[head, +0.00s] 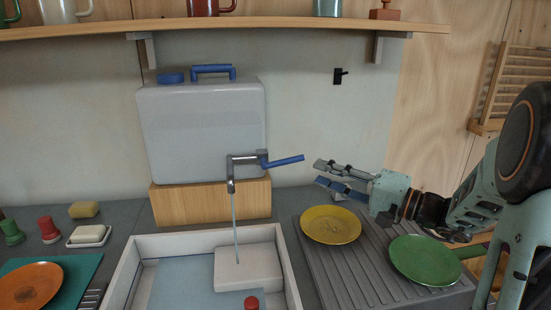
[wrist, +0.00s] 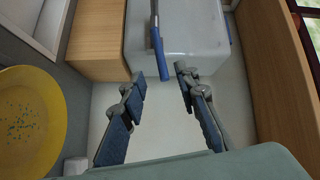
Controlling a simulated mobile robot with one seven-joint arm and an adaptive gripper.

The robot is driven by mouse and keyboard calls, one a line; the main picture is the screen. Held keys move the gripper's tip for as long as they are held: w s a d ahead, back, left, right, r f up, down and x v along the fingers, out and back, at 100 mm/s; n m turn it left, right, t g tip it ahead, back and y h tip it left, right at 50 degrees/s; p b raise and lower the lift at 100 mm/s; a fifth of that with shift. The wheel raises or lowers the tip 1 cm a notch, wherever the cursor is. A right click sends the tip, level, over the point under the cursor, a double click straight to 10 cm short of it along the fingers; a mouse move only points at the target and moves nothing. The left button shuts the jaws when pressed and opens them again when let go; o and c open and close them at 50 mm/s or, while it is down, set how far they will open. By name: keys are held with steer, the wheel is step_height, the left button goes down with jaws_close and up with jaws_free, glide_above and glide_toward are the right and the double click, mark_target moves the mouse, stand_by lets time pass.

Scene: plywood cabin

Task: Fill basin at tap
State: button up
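A grey water container (head: 202,130) with a blue cap and handle stands on a wooden block. Its metal tap (head: 232,168) has a blue lever (head: 283,161) pointing right. A thin stream of water (head: 235,220) falls from the spout into the white-walled basin (head: 130,266), onto or in front of a pale block-like shape (head: 247,266). The basin floor looks blue-grey; the water level is unclear. My gripper (head: 319,173) is open and empty, just right of the lever tip. In the wrist view, the lever (wrist: 161,55) lies ahead between the spread fingers (wrist: 160,74).
A shelf (head: 300,22) with mugs runs above. Soap on a dish (head: 89,236) and an orange plate (head: 30,286) lie left. A red knob (head: 251,302) shows at the basin front.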

mark_target(291, 162)
steer(key=x, duration=1.1)
steer(key=shift+r, duration=0.1)
jaws_close()
